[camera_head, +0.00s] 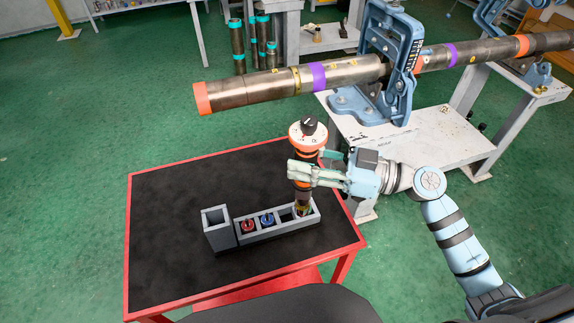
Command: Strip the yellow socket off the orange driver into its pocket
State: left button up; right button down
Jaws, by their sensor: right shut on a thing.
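The orange driver (308,136) stands roughly upright over the right end of the grey socket rack (278,229). My right gripper (301,174) is shut around the driver's body below its wide orange top. The yellow socket (303,211) shows as a small yellowish patch at the driver's lower end, at the rightmost pocket. I cannot tell how deep it sits or whether it is still joined to the driver. My left gripper is out of view.
A red socket (248,225) and a blue socket (267,219) sit in pockets, with an empty-looking pocket right of the blue one. A taller grey open box (216,231) joins the rack's left end. The black table top (165,215) is clear at left. A long pipe (260,88) in a blue vise (392,60) spans behind.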

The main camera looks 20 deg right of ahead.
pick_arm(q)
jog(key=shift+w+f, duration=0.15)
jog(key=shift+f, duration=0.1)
pick_arm(e)
jog(key=w+a+f+g, duration=0.1)
jog(key=w+a+f, duration=0.2)
jog(key=f, duration=0.1)
jog(key=shift+w+f+n, duration=0.2)
jog(key=shift+f+n, duration=0.1)
jog(key=shift+f, duration=0.05)
dwell(0.3)
pick_arm(q)
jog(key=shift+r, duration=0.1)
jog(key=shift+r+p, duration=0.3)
jog(key=shift+p, duration=0.25)
pick_arm(e)
jog(key=shift+f, duration=0.2)
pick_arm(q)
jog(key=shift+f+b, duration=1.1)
pick_arm(e)
jog(key=shift+f, duration=2.25)
dwell(0.7)
